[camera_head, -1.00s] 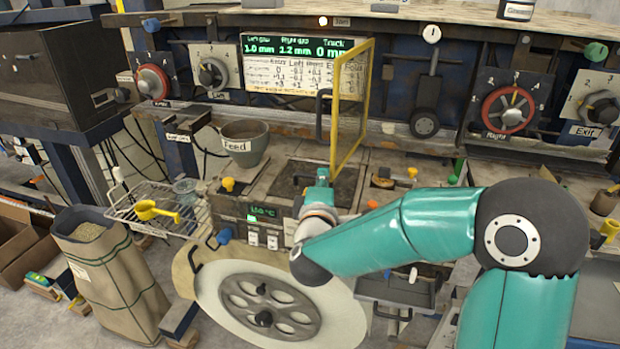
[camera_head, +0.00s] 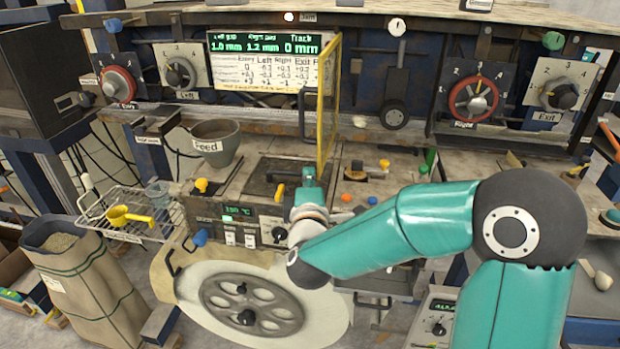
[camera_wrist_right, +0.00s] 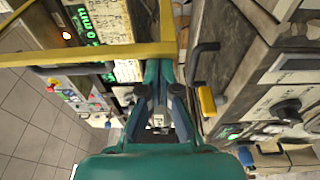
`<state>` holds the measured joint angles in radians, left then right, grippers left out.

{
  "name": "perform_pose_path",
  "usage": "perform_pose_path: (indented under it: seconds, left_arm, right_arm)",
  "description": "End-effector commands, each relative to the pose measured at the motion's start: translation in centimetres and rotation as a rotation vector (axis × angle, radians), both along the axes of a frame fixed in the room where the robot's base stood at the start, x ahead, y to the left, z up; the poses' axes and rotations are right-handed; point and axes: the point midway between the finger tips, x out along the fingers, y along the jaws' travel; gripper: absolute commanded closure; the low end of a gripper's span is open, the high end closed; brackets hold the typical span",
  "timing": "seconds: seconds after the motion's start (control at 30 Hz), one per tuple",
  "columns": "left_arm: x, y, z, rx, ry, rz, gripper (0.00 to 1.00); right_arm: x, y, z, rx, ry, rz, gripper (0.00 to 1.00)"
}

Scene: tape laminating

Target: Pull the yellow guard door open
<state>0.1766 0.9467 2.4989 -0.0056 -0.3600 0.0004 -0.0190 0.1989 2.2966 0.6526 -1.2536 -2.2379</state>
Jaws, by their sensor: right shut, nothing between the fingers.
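The yellow guard door (camera_head: 328,100), a yellow frame around a clear panel, stands upright over the middle of the machine. It shows nearly edge-on in the head view. A dark bar handle (camera_head: 303,112) shows on its left side. In the wrist view, the yellow frame (camera_wrist_right: 100,52) crosses the top, with a dark handle (camera_wrist_right: 70,69) at left. My right gripper (camera_head: 308,174) is below the door's lower edge, over the machine's front. Its fingers (camera_wrist_right: 162,92) are shut and empty, apart from the handle. My left gripper is not in view.
A Feed pot (camera_head: 215,143) stands left of the door. A wire shelf with a yellow scoop (camera_head: 122,216) and a sack (camera_head: 75,265) are at left. Another dark handle (camera_wrist_right: 203,60) is right of the fingers.

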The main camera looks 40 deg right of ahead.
Motion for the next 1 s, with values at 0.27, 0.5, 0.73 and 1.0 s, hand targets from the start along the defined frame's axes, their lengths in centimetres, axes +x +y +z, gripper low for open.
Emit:
perform_pose_path:
  seconds: [0.27, 0.5, 0.73, 1.0]
  left_arm:
    - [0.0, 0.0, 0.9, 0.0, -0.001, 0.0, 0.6]
    - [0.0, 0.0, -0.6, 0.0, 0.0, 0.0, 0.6]
    - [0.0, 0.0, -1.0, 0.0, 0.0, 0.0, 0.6]
    - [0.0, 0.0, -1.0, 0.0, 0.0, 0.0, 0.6]
  right_arm:
    - [1.7, 2.5, -0.1, 0.0, 0.002, -0.001, 1.0]
    - [-3.5, 4.9, -0.2, 0.001, -0.002, -0.008, 1.0]
    - [-6.4, 6.5, -0.2, 0.0, 0.0, -0.013, 1.0]
    - [-7.2, 6.5, -0.3, 0.0, 0.004, -0.024, 1.0]
